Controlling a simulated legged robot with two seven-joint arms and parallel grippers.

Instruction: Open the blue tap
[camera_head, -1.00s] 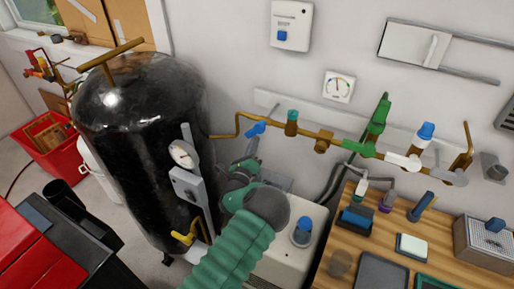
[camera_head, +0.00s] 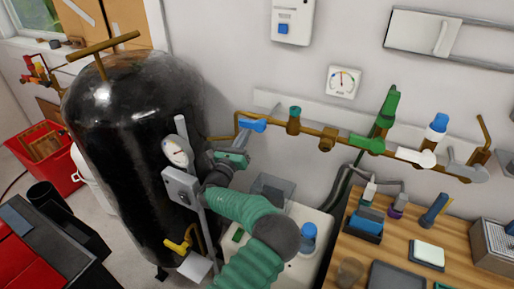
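The blue tap (camera_head: 252,124) is a small lever at the left end of the brass pipe (camera_head: 350,146) on the wall. Its lever lies nearly level and slopes slightly down to the right. My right gripper is not in view.
The black tank (camera_head: 130,150) with a gauge (camera_head: 176,152) stands close left of my gripper. A white cabinet with a blue knob (camera_head: 308,235) is below. Other taps, green (camera_head: 367,143) and white (camera_head: 415,156), are on the pipe. A wooden bench (camera_head: 400,250) is at right.

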